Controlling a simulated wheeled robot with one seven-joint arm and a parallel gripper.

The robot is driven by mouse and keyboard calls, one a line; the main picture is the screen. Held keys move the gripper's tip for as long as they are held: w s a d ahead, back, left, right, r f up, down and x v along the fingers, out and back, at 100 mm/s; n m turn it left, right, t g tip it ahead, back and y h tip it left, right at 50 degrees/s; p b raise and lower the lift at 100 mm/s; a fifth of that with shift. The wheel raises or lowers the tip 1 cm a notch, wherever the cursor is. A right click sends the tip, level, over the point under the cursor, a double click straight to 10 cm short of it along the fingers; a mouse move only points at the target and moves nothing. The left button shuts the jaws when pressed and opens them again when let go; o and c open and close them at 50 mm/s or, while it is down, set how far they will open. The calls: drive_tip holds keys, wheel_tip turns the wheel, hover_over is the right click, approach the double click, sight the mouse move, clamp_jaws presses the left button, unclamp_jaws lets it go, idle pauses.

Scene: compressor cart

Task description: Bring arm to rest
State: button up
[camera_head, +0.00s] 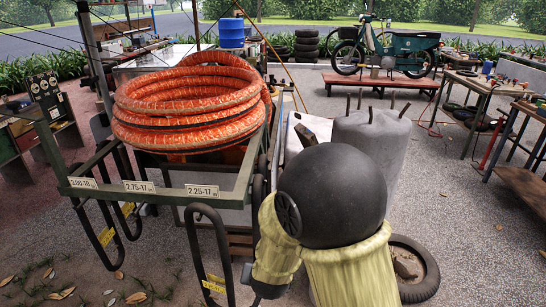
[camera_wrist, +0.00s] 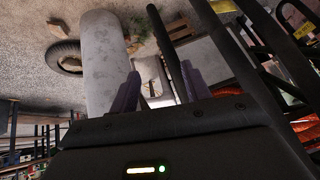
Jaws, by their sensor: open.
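My gripper (camera_wrist: 160,86) shows in the wrist view with its two purple-grey fingers apart. No held object is visible between them; a pale surface lies beyond. In the head view my dark, round arm joint and yellow-sleeved links fill the lower middle and hide most of the gripper. The cart (camera_head: 250,185) has a dark green metal frame and stands left of my arm. Coiled orange hose (camera_head: 185,100) lies on top of it.
A grey, rounded block with dark pegs (camera_head: 372,138) stands just beyond my arm; it also shows in the wrist view (camera_wrist: 105,60). A tyre (camera_head: 425,270) lies on the gravel at right. Black tyre loops (camera_head: 205,250) hang from the cart frame. Open gravel (camera_head: 470,220) lies at right, before the workbenches (camera_head: 480,85).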

drive_tip(key=s+d+r+n+g, duration=0.1)
drive_tip(key=s+d+r, duration=0.1)
drive_tip(key=s+d, duration=0.3)
drive_tip(key=s+d+r+g+h, duration=0.1)
drive_tip(key=s+d+r+g, duration=0.15)
drive_tip(key=d, duration=0.45)
drive_tip(key=s+d+r+n+g, duration=0.1)
drive_tip(key=s+d+r, duration=0.15)
drive_tip(key=d, duration=0.35)
drive_tip(key=w+p+v, duration=0.3)
drive_tip(key=p+v, duration=1.1)
drive_tip(key=p, duration=0.1)
drive_tip(key=shift+s+a+r+p, duration=0.2)
drive_tip(key=shift+s+r+p, duration=0.15)
drive_tip(key=shift+r, duration=0.25)
drive_tip(key=shift+c, duration=0.2)
drive_tip(key=shift+c, duration=1.1)
drive_tip(key=shift+a, duration=0.1)
